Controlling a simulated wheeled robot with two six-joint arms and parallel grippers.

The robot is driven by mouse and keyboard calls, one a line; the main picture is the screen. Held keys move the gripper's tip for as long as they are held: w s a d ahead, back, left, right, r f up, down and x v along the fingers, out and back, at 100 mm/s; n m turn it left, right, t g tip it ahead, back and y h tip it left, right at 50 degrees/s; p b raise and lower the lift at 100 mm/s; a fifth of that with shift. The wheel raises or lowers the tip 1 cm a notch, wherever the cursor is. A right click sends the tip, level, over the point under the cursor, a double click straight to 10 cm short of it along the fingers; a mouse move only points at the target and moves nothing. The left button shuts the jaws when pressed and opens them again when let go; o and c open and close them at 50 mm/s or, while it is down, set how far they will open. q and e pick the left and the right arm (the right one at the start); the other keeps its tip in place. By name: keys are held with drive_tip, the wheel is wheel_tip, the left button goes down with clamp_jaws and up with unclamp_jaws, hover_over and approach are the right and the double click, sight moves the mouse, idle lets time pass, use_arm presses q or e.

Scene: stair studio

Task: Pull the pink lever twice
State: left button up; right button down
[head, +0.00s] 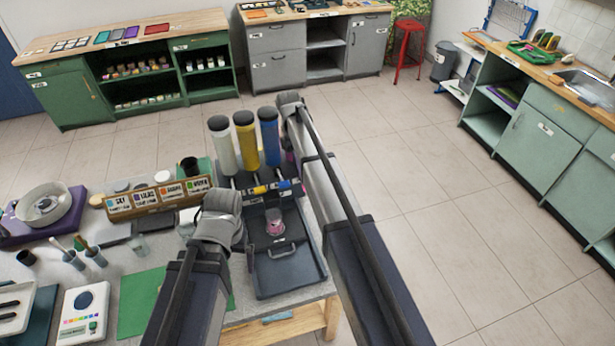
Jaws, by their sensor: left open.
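A dispenser with white (222,145), yellow (245,138) and blue (268,136) upright tubes stands on the table. A yellow lever (260,189) and a blue lever (283,185) show at its front. A small bit of pink (290,157) shows beside my right arm, which covers that side; I cannot make out a pink lever. My right gripper is hidden.
A wooden rack of labelled cards (160,198), a purple tray (70,222), a white scale (85,312) and a green mat (140,302) crowd the table's left. Open tiled floor (440,240) lies right. Cabinets stand at the back and right; a red stool (410,45) stands behind.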

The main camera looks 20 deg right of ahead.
use_arm(q)
wheel_tip(320, 180, up, 8)
drive_tip(key=p, duration=0.7)
drive_tip(key=shift+f+p, duration=0.2)
drive_tip(key=shift+p, duration=0.15)
drive_tip(key=shift+c, duration=0.2)
